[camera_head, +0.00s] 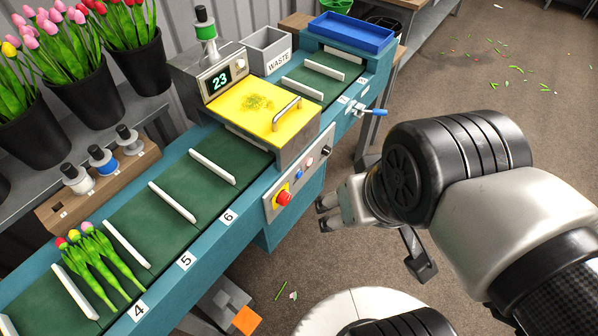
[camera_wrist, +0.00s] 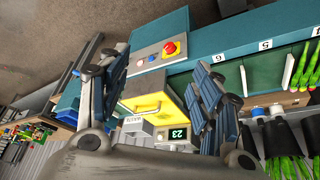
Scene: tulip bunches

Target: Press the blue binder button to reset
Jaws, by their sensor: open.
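The blue button (camera_head: 298,174) is a small round button on the grey control panel (camera_head: 270,208) on the front of the blue conveyor machine. It sits between a red mushroom button on a yellow plate (camera_head: 283,197) and a pale button (camera_head: 308,161). In the wrist view the blue button (camera_wrist: 152,58) shows between my spread fingers, with the red button (camera_wrist: 171,48) beside it. My gripper (camera_head: 326,214) is open and empty, in front of the panel and apart from it. The wrist view shows both fingers (camera_wrist: 157,72).
A yellow cover with a handle (camera_head: 252,108) and a display reading 23 (camera_head: 220,79) sit above the panel. A blue lever (camera_head: 374,112) sticks out to the right. A tulip bunch (camera_head: 98,262) lies on the belt near label 4.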

